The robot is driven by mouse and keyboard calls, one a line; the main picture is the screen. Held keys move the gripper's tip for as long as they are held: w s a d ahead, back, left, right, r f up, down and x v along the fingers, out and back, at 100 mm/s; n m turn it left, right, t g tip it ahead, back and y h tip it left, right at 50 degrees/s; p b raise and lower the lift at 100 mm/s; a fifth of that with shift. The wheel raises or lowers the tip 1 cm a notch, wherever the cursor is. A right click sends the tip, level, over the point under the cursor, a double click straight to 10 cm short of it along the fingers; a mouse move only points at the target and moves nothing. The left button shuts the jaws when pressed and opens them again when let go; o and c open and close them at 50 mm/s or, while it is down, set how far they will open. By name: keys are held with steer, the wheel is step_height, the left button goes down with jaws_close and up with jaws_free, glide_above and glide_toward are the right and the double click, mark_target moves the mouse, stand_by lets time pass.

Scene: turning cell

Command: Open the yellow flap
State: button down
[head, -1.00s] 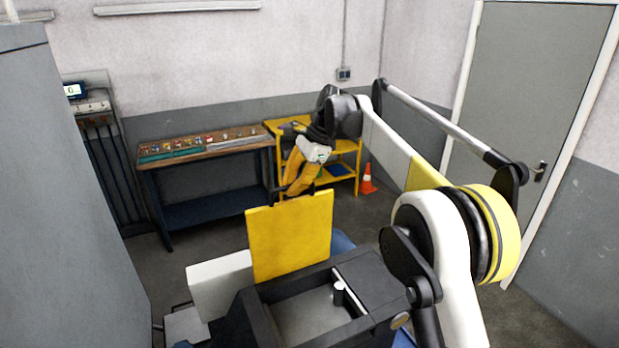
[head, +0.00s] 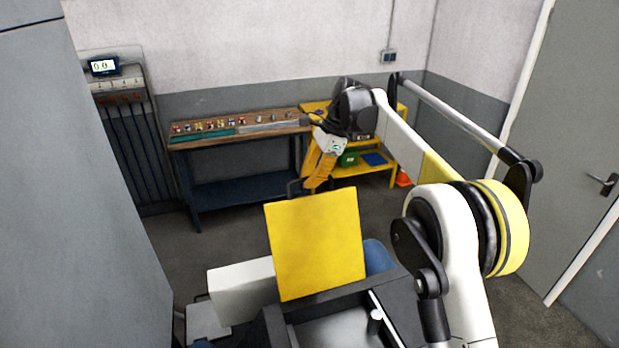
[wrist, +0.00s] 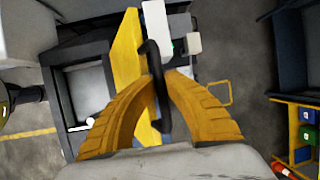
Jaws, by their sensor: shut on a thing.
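The yellow flap (head: 315,248) stands raised, near upright, at the back edge of a dark open-topped housing (head: 275,328) in the head view. In the wrist view the flap (wrist: 126,50) shows nearly edge-on, left of my fingers. A black bar handle (wrist: 155,62) runs along the flap's far side. My gripper (wrist: 162,80) is shut on this handle, one yellow finger on each side of it. In the head view my gripper (head: 306,187) is at the flap's top edge; the flap partly hides the handle.
A white box (head: 240,288) stands just left of the flap. Behind are a workbench (head: 245,192) with small parts and a yellow shelf cart (head: 372,170). A grey cabinet (head: 75,190) fills the left side; a grey door (head: 570,150) is at right. Open floor lies between housing and bench.

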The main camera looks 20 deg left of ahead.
stand_by(0.3)
steer(key=c, duration=1.5)
jaws_free()
steer(key=shift+o, duration=0.2)
steer(key=v, duration=0.7)
steer(key=shift+r, duration=0.3)
